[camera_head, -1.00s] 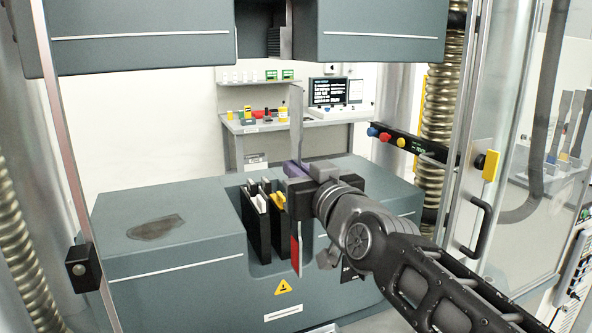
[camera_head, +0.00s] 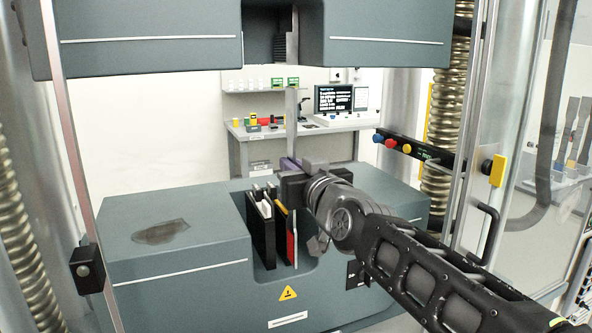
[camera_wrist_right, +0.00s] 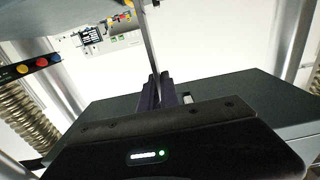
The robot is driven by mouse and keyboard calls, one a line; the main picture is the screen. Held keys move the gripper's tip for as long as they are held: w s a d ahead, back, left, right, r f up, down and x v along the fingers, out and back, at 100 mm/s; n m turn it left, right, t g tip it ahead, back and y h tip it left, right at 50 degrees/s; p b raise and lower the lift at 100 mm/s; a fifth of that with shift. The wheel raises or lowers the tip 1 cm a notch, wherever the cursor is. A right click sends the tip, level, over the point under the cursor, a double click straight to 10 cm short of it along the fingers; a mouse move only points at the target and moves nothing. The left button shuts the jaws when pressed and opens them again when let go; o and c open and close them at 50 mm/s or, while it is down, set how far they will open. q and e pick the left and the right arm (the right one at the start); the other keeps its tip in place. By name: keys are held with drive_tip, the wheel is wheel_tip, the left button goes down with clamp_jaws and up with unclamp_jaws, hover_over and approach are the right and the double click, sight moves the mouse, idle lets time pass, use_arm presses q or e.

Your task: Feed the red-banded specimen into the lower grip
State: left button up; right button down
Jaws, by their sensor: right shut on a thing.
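The specimen is a flat grey metal strip (camera_head: 290,115) with a red band (camera_head: 291,242) near its lower end, standing about upright. My right gripper (camera_head: 289,166) is shut on its middle, with purple finger pads around it. The strip also rises from the pads in the right wrist view (camera_wrist_right: 151,58). The lower grip (camera_head: 262,228) shows black jaw plates with white and yellow parts in the recess of the lower block. The red end hangs in the recess, close beside the right-hand black plate. I cannot tell whether they touch. My left gripper is not in view.
The lower block (camera_head: 170,265) has a dark stain on top. The upper crosshead (camera_head: 385,35) is overhead. A clear door with a black handle (camera_head: 486,232) stands right, near a bar of coloured buttons (camera_head: 412,150). A bench (camera_head: 250,135) stands behind.

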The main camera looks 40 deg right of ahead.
drive_tip(key=p+x, duration=0.4)
drive_tip(key=x, duration=1.4)
drive_tip(key=shift+w+p, duration=0.35)
drive_tip(key=shift+p, duration=0.05)
idle(0.6)
drive_tip(key=shift+d, duration=0.15)
drive_tip(key=shift+f+b, duration=0.3)
drive_tip(key=shift+f, duration=0.05)
idle(1.4)
drive_tip(key=c, duration=1.6)
unclamp_jaws()
drive_tip(key=shift+o, duration=0.4)
drive_tip(key=shift+f, duration=0.25)
drive_tip(key=b+v, duration=0.2)
drive_tip(key=v, duration=0.6)
drive_tip(key=shift+b, duration=0.3)
